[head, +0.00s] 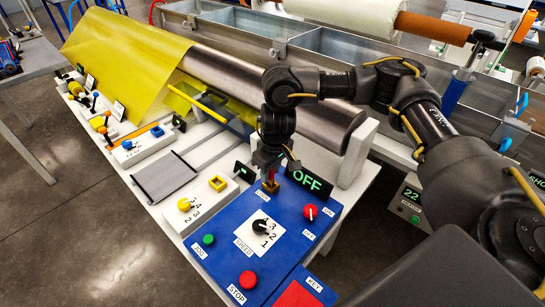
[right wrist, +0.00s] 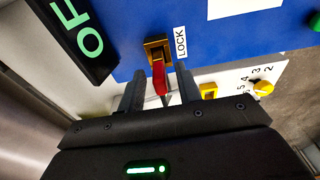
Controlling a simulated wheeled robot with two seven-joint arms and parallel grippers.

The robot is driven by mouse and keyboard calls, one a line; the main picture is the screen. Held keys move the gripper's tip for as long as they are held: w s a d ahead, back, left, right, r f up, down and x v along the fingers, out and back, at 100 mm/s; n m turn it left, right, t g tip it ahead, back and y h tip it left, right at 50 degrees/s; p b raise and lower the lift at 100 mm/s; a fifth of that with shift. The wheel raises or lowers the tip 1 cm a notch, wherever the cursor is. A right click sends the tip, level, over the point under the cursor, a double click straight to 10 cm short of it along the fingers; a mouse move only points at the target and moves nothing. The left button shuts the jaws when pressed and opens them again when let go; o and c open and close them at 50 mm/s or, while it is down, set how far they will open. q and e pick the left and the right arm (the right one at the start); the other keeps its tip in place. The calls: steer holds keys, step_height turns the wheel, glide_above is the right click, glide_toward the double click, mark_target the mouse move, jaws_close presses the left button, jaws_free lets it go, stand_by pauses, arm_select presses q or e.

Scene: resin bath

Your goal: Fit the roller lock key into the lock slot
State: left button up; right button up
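The red lock key (right wrist: 159,78) stands at the brass lock slot (right wrist: 157,47), beside the LOCK label on the blue panel. Its far end meets the brass; how deep it sits is hidden. In the head view the key (head: 271,175) shows as a small red piece above the brass slot (head: 270,186). My right gripper (right wrist: 160,72) is just above the panel, with its fingers apart on either side of the key and a visible gap beside it. In the head view the right gripper (head: 272,162) is directly over the slot. My left gripper does not show.
The blue control panel (head: 222,245) carries a speed dial (head: 261,226), a red knob (head: 310,212) and push buttons. An OFF display (head: 308,182) stands close behind the slot. A metal roller (head: 260,90) with yellow film (head: 125,55) lies behind. A yellow square socket (head: 218,183) is left.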

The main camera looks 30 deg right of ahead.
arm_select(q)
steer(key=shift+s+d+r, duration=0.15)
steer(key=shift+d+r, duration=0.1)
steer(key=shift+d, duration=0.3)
arm_select(e)
step_height(320, 180, up, 11)
steer(key=s, duration=0.1)
steer(key=shift+s+d, duration=0.15)
steer(key=shift+d, duration=0.05)
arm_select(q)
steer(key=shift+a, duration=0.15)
arm_select(e)
steer(key=shift+f, duration=0.15)
